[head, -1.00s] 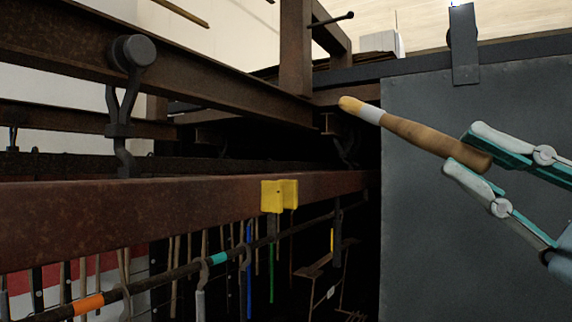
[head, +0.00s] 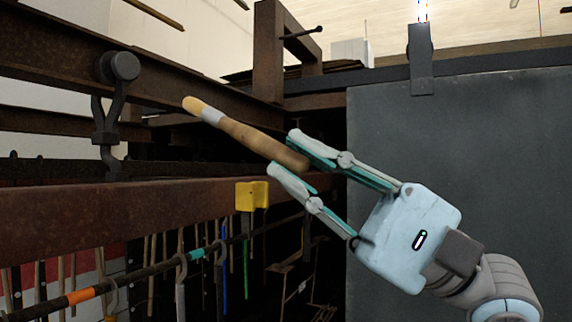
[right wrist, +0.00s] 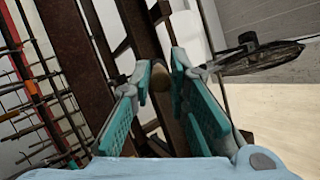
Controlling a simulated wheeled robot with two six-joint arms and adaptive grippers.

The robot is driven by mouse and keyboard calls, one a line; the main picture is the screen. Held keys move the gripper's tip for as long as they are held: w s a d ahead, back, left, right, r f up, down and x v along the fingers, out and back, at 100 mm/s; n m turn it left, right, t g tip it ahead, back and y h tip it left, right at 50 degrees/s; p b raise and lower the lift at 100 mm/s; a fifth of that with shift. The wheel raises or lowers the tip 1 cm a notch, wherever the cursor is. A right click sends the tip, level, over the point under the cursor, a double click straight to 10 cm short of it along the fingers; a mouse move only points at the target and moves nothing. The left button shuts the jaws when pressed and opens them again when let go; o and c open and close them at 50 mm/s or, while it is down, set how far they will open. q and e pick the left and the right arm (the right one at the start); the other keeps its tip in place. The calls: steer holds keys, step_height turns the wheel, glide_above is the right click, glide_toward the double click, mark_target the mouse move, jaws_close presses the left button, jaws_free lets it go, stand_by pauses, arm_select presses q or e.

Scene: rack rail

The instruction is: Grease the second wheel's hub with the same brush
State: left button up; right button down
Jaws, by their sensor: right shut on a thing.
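My right gripper (head: 290,158) is shut on the wooden handle of a brush (head: 250,138) with a pale metal band and a yellowish tip. The brush points up and left, its tip apart from the dark wheel (head: 124,66) that hangs on the upper rail at the left. A hooked hanger (head: 107,125) runs down from that wheel. In the right wrist view the fingers (right wrist: 163,85) close around the handle's end (right wrist: 153,72); the bristles are hidden there. Another wheel bracket (head: 421,60) shows at the top of the grey panel. My left gripper is out of view.
A rusty beam (head: 90,220) crosses below the wheel, with a yellow block (head: 251,195) on it. Several rods and tools hang beneath from a dark bar (head: 140,285). A large grey panel (head: 460,150) stands at the right. Open space lies between brush tip and wheel.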

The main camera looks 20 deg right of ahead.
mark_target(215, 113)
steer(key=w+r+p, duration=0.1)
steer(key=p, duration=0.1)
steer(key=w+a+r+p, duration=0.1)
steer(key=w+p, duration=0.1)
steer(key=w+a+r+p, duration=0.1)
steer(key=shift+w+a+r+p, duration=0.15)
steer(key=shift+p, duration=0.25)
steer(key=w+a+r+p, duration=0.1)
steer(key=w+a+p, duration=0.1)
steer(key=w+a+r+p, duration=0.1)
steer(key=w+a+p, duration=0.1)
steer(key=shift+r, duration=0.35)
steer(key=shift+w+a, duration=0.2)
steer(key=shift+w, duration=0.25)
steer(key=shift+s, duration=0.1)
steer(key=shift+r, duration=0.1)
steer(key=shift+w+d+r+p, duration=0.3)
steer(key=shift+r+p, duration=0.15)
steer(key=shift+w+a, duration=0.3)
steer(key=shift+w, duration=0.1)
